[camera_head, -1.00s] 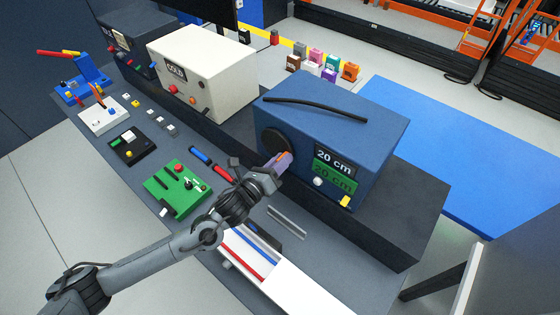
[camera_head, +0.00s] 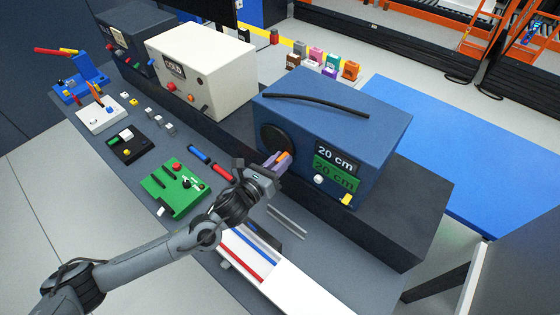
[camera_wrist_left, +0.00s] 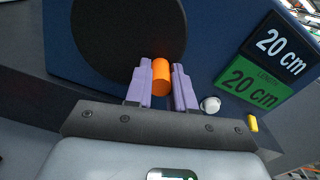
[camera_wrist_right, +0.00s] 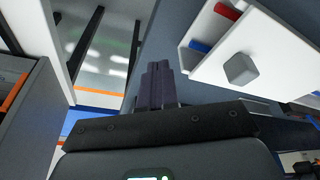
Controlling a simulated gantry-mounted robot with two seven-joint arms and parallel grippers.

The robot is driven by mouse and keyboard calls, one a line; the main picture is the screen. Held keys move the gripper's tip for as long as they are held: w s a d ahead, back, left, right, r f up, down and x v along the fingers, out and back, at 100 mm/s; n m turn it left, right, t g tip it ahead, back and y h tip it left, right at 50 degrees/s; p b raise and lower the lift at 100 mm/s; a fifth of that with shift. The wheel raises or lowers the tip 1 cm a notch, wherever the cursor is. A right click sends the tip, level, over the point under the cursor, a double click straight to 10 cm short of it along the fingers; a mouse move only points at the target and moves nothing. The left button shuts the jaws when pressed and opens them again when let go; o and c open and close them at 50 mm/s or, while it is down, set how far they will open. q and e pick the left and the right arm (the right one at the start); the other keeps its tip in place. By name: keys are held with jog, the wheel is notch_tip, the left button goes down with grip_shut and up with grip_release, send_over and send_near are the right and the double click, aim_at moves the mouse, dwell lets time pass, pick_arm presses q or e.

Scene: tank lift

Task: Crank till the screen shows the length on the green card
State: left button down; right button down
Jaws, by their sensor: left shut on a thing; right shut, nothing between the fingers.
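The blue box (camera_head: 300,110) has a black crank disc (camera_head: 274,139) on its front. It also has a screen (camera_head: 336,157) reading 20 cm and a green card (camera_head: 335,175) reading 20 cm below it. In the left wrist view the screen (camera_wrist_left: 277,48) and the card (camera_wrist_left: 254,84) both read 20 cm. My left gripper (camera_head: 281,160) is shut on the orange crank handle (camera_wrist_left: 161,77), at the lower part of the disc (camera_wrist_left: 128,38). My right gripper (camera_wrist_right: 158,80) is shut and empty; it is not seen in the head view.
A white knob (camera_head: 318,179) and a yellow block (camera_head: 346,200) sit under the card. A white tray (camera_head: 300,287) with red and blue rods lies in front. A cream box (camera_head: 200,65) and a green board (camera_head: 178,187) are to the left.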

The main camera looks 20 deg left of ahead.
pick_arm(q)
jog(key=c, duration=1)
grip_release()
pick_arm(e)
jog(key=shift+d, duration=0.15)
pick_arm(q)
jog(key=shift+o, duration=0.2)
pick_arm(e)
jog(key=shift+f+b, duration=0.5)
pick_arm(q)
jog(key=v, duration=1)
jog(key=shift+s+a, duration=0.2)
jog(key=shift+s, duration=0.15)
